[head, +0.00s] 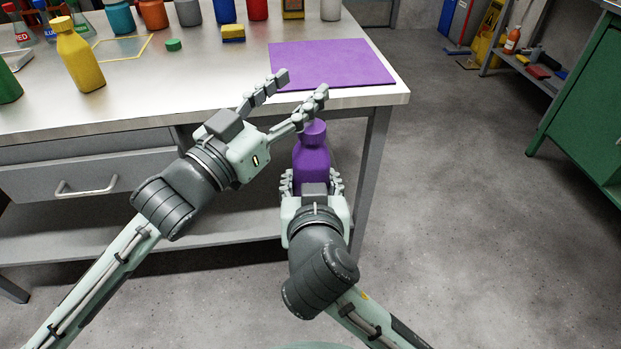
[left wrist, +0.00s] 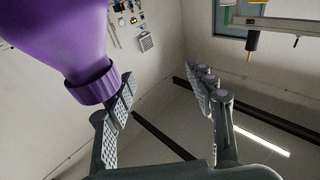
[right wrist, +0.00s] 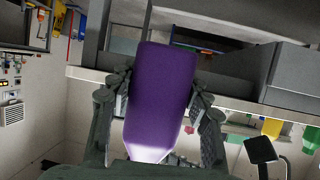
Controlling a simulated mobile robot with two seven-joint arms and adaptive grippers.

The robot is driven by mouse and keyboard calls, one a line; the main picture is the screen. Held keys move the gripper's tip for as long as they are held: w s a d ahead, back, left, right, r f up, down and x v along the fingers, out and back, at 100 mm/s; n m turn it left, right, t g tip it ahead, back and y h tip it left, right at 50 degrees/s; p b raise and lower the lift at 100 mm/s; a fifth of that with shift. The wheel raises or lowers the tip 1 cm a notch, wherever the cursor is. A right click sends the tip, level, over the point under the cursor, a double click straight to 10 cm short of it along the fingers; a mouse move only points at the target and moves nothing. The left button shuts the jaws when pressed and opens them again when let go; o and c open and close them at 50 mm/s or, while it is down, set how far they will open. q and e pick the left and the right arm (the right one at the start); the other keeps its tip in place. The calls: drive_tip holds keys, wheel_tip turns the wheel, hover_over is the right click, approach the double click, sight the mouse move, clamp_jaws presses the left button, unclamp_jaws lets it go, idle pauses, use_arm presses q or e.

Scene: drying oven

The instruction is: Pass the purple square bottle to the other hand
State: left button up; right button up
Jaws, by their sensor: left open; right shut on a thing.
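The purple square bottle (head: 311,158) is held upright in front of the table's edge, in my right gripper (head: 312,185). In the right wrist view the bottle (right wrist: 160,95) sits between both fingers of the right gripper (right wrist: 160,110). My left gripper (head: 292,90) is open and empty, its fingers spread close to the bottle's cap. In the left wrist view the bottle's shoulder and cap (left wrist: 92,82) are beside one finger of the left gripper (left wrist: 165,105), outside the gap between the fingers. Contact there cannot be told.
A purple mat (head: 330,65) lies on the right end of the table (head: 200,95). A yellow bottle (head: 78,55), a green cap (head: 173,45) and a sponge (head: 233,33) stand farther left. A green cabinet (head: 590,100) is at the right. The floor between is clear.

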use_arm(q)
drive_tip(key=a+f+n+g+y, duration=0.2)
drive_tip(key=a+f+y, duration=0.3)
drive_tip(key=f, duration=0.8)
drive_tip(key=a+f+n+g+y, duration=0.2)
drive_tip(key=a+f+y, duration=0.2)
drive_tip(key=a+f, duration=0.55)
drive_tip(key=s+a+f+g+y, duration=0.1)
drive_tip(key=s+a+f+g, duration=0.2)
drive_tip(key=s+f, duration=0.7)
drive_tip(key=s+a+f+n+g+y, duration=0.1)
drive_tip(key=s+a+f+g+y, duration=0.1)
drive_tip(key=s+f+g, duration=0.4)
drive_tip(key=s+a+f, duration=0.1)
drive_tip(key=s+f, duration=0.4)
drive_tip(key=f, duration=0.4)
drive_tip(key=shift+a+r, duration=0.1)
